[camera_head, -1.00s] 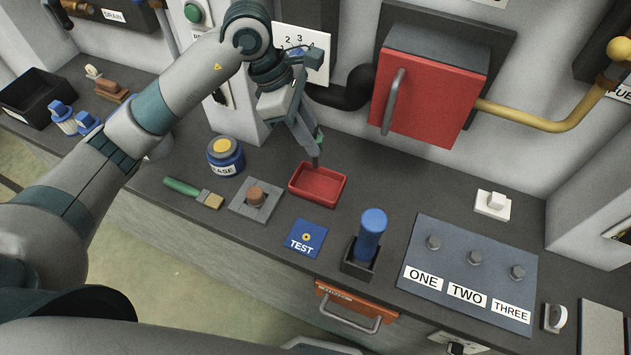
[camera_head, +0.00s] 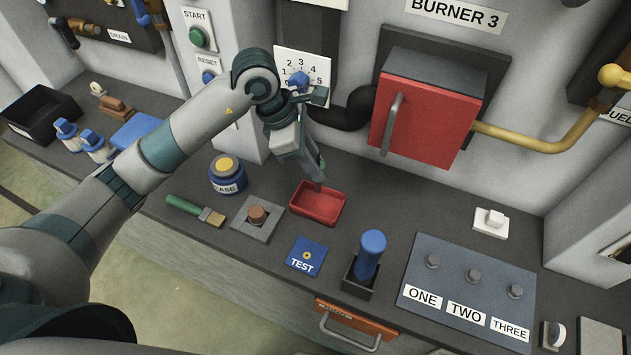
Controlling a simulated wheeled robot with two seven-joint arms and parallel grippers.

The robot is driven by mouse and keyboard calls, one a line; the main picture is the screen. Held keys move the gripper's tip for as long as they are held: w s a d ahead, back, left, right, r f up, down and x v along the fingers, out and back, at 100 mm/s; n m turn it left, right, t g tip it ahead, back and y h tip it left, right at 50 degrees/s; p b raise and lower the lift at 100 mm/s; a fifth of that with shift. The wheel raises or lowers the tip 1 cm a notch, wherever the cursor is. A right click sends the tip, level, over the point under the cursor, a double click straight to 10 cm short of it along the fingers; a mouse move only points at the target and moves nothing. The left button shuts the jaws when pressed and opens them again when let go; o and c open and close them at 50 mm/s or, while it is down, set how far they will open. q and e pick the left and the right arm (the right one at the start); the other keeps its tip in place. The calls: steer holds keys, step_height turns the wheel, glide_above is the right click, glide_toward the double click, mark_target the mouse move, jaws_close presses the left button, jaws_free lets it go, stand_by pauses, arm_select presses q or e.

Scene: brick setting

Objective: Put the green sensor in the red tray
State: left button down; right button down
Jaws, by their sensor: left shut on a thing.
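The red tray (camera_head: 318,215) lies on the dark counter near its middle and looks empty apart from what is at its back edge. My left gripper (camera_head: 314,172) points down over the back of the tray. It is shut on the green sensor (camera_head: 322,163), of which only a small green part shows beside the fingers. A thin grey tip reaches down to the tray's back part; I cannot tell if it touches. My right gripper is not in view.
A blue TEST card (camera_head: 306,257) and a blue cylinder in a holder (camera_head: 370,256) are in front. A red burner box (camera_head: 428,112) is behind.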

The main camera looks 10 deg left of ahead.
arm_select(q)
steer(key=shift+f, duration=1.15)
steer(key=shift+f+p, duration=0.1)
steer(key=shift+p, duration=0.2)
step_height(320, 180, down, 4)
steer(key=shift+r+p, duration=0.1)
steer(key=shift+p, duration=0.7)
steer(key=shift+f+b, duration=0.3)
steer(key=c, duration=1.5)
jaws_free()
steer(key=shift+r, duration=0.1)
steer(key=shift+c, duration=0.2)
